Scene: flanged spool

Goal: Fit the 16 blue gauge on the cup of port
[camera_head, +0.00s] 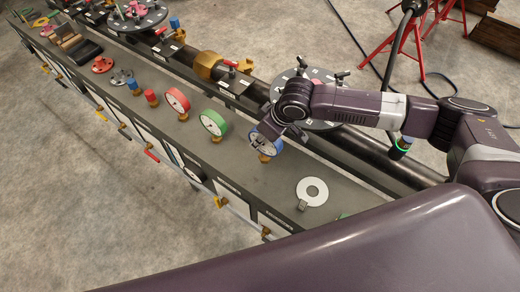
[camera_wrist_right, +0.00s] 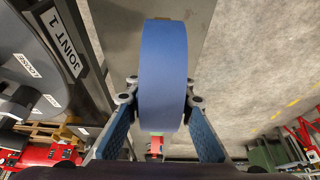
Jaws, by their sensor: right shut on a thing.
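The blue gauge (camera_head: 264,144) has a white dial and a brass stem below it, near the right part of the grey bench. My right gripper (camera_head: 275,132) is over it and shut on it. In the right wrist view the gauge's blue rim (camera_wrist_right: 163,75) fills the space between the two fingers. I cannot tell whether its stem touches the bench. Which fitting is the port's cup I cannot tell; small brass fittings (camera_head: 219,201) line the bench's front face. My left gripper is not in view.
A green gauge (camera_head: 213,122) and a red gauge (camera_head: 177,101) stand to the left on the bench. A white ring (camera_head: 312,191) lies at right. Behind runs a dark pipe with a brass fitting (camera_head: 207,65) and a round flange (camera_head: 322,110) close behind my right arm.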

